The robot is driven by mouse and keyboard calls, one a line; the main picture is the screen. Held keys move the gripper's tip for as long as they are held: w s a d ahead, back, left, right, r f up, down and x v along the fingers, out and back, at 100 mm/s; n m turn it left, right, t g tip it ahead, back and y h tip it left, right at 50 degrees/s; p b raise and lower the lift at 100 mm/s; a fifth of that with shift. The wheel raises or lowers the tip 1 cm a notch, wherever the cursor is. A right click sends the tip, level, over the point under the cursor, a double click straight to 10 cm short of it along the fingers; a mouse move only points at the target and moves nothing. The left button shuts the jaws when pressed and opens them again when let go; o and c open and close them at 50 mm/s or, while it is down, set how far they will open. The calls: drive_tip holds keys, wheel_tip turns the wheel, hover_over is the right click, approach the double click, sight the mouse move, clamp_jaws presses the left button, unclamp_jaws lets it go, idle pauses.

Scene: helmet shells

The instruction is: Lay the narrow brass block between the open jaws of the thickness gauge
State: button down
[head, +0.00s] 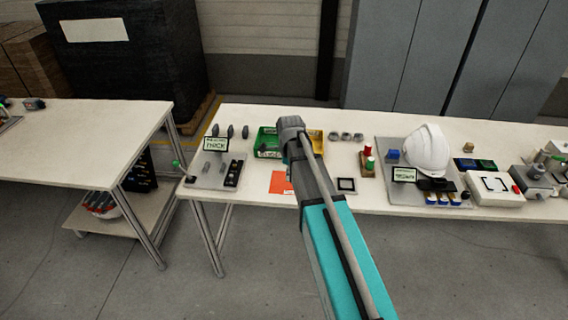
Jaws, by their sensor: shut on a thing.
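A grey board (203,182) at the left end of the long table carries a small sign reading THICK (216,144) and a dark slotted piece (233,173). I cannot tell which part is the thickness gauge or see its jaws. A small tan, brass-like block (468,147) lies at the back right; I cannot tell if it is the narrow brass block. My arm reaches up over the middle of the table. Its wrist covers what lies below, and my gripper's fingers and anything in them are hidden behind it.
Green (267,143) and yellow (315,137) bins stand behind my wrist. A white helmet shell (427,150) stands to the right. A separate table (90,140) is at left.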

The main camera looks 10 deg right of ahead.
drive_tip(key=shift+s+d+r+p, duration=0.15)
drive_tip(key=shift+s+r, duration=0.1)
drive_tip(key=shift+s, duration=0.3)
drive_tip(key=shift+s+a+r+p, duration=0.15)
drive_tip(key=shift+s+r, duration=0.1)
drive_tip(key=shift+s, duration=0.3)
drive_tip(key=shift+d, duration=0.2)
